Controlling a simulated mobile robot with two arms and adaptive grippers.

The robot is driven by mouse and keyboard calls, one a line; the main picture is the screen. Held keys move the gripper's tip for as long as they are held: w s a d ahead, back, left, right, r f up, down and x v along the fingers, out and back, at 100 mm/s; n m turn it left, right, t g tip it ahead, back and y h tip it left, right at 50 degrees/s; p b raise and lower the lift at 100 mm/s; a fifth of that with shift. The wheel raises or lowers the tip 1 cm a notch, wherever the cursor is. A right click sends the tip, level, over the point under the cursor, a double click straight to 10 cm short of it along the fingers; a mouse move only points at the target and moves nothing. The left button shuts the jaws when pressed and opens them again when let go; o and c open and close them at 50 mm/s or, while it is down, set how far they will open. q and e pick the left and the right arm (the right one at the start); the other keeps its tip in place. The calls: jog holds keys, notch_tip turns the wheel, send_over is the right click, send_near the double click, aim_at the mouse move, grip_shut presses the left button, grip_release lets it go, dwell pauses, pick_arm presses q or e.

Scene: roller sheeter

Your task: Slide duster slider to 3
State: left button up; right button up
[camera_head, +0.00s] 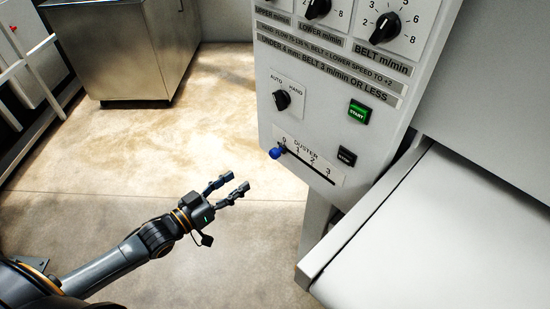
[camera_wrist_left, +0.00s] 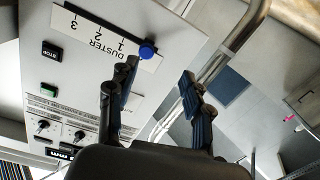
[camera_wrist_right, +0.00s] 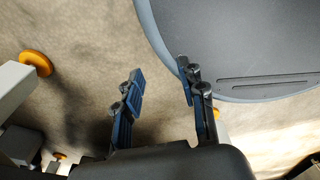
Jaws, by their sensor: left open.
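The duster slider has a blue knob (camera_head: 275,153) at the 0 end of its slot, on the lower part of the white control panel (camera_head: 262,110). The slot runs down to the right to the 3 mark. The knob also shows in the left wrist view (camera_wrist_left: 147,50), beyond the fingers. My left gripper (camera_head: 228,190) is open and empty, below and to the left of the knob, apart from it. In the left wrist view the fingers (camera_wrist_left: 158,88) stand wide apart. My right gripper (camera_wrist_right: 158,85) shows only in its own wrist view, open and empty.
A white machine table (camera_head: 430,250) juts out at the right. A steel cabinet (camera_head: 130,50) stands at the back left. The floor between is clear.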

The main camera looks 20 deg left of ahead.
aim_at(272, 156)
pick_arm(q)
jog(key=shift+h, duration=0.4)
jog(key=x, duration=0.4)
jog(key=r+x, duration=0.1)
jog(key=x, duration=0.4)
jog(key=r+x, duration=0.1)
jog(key=x, duration=0.4)
jog(key=shift+s+d+r+p, duration=0.1)
jog(key=shift+s+d+p, duration=0.1)
jog(key=shift+d+p, duration=0.2)
grip_shut()
